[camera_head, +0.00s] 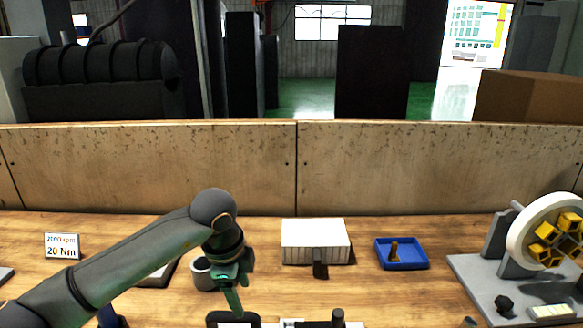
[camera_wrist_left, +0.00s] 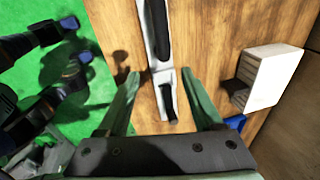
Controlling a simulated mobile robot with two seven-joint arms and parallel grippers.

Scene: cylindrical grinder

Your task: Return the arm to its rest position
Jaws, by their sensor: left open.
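My left arm comes in from the left in the head view and bends down at a dark joint. My left gripper (camera_head: 236,296) hangs low over the front of the wooden bench, left of the white ribbed box. In the left wrist view the two green fingers of the gripper (camera_wrist_left: 159,75) stand apart with nothing held between them. Beyond them lies a grey and black tool (camera_wrist_left: 162,75) on the wood; whether it touches a finger is unclear. My right gripper is not seen for sure in either view.
The white box (camera_head: 315,238) and a blue tray (camera_head: 415,262) with a brown peg stand right of the gripper. A grey cup (camera_head: 202,276) stands close to its left. A wheel fixture (camera_head: 517,240) stands far right. A wooden panel (camera_head: 400,165) closes the back.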

